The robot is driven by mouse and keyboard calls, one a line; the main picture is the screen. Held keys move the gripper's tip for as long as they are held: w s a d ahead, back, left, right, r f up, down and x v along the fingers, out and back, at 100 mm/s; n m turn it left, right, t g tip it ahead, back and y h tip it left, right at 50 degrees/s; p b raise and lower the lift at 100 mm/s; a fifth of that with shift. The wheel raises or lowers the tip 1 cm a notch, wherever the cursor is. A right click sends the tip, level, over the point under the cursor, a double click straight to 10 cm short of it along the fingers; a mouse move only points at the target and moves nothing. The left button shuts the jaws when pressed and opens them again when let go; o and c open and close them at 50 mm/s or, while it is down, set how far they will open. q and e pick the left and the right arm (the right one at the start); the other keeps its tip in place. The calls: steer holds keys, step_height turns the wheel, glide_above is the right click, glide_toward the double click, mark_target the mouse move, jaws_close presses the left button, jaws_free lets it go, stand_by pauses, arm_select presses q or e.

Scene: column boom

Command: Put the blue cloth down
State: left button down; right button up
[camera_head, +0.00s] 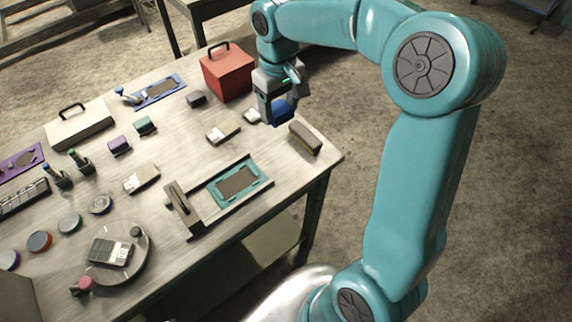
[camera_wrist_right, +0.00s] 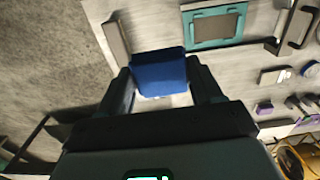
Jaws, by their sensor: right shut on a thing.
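The blue cloth (camera_head: 282,112) is held in my right gripper (camera_head: 275,116) at the far right part of the table (camera_head: 270,150). In the right wrist view the blue cloth (camera_wrist_right: 158,72) shows as a folded pad between the two fingers of the right gripper (camera_wrist_right: 160,82), which is shut on it. The cloth appears just above the tabletop; whether it touches cannot be told. A small white item (camera_head: 251,115) lies left of the gripper. My left gripper is not in view.
A red box (camera_head: 228,72) with a black handle stands behind left of the gripper. A brown block (camera_head: 305,138) lies near the right edge. A grey-beige piece (camera_head: 223,131) and a teal-framed tray (camera_head: 240,184) are nearer. Bare tabletop lies between them.

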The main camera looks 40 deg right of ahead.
steer(key=shift+s+d, duration=0.25)
steer(key=shift+d, duration=0.1)
steer(key=p, duration=0.1)
glide_above(284, 164)
step_height(284, 164, down, 15)
step_height(284, 164, down, 4)
steer(key=shift+r, duration=0.25)
steer(key=shift+f, duration=0.45)
